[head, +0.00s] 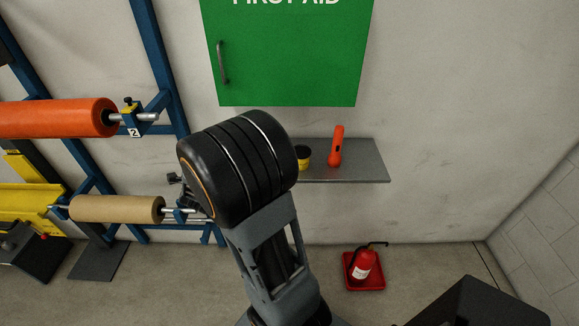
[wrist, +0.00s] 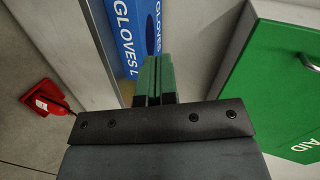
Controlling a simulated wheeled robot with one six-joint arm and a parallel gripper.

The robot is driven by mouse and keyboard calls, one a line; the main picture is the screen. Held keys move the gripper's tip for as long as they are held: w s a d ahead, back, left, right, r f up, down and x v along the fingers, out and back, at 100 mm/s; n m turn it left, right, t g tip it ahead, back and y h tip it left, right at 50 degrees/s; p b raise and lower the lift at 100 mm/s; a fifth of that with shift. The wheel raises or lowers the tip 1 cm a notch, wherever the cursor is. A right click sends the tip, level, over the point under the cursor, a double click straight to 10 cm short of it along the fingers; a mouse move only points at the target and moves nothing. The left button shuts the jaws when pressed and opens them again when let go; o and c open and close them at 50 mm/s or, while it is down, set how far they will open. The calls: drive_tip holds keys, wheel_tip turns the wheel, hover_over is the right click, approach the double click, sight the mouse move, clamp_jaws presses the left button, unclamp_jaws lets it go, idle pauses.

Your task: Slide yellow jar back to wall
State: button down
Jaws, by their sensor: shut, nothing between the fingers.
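The yellow jar (head: 304,160), with a black top, stands upright on the grey wall shelf (head: 362,171) in the head view. My arm hides its left side.
A green first aid cabinet (head: 290,55) hangs on the wall above the shelf; it also shows at right in the wrist view (wrist: 285,85). A red fire extinguisher (head: 364,266) stands below on the floor. A blue rack with rolls (head: 60,119) is at left.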

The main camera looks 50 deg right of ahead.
drive_tip(key=s+d+f+m+g+h, duration=0.4)
drive_tip(key=s+d+f+m+g, duration=0.1)
drive_tip(key=s+d+m, duration=0.1)
drive_tip(key=m+g+h+p, duration=0.3)
drive_tip(key=m+g, duration=0.3)
drive_tip(key=g, duration=0.1)
approach(303, 152)
drive_tip(key=shift+s+d, duration=0.35)
drive_tip(key=shift+d, duration=0.25)
drive_tip(key=shift+s+d, duration=0.35)
drive_tip(key=shift+d, duration=0.3)
drive_tip(key=shift+w+d, duration=0.4)
drive_tip(key=shift+d, duration=0.1)
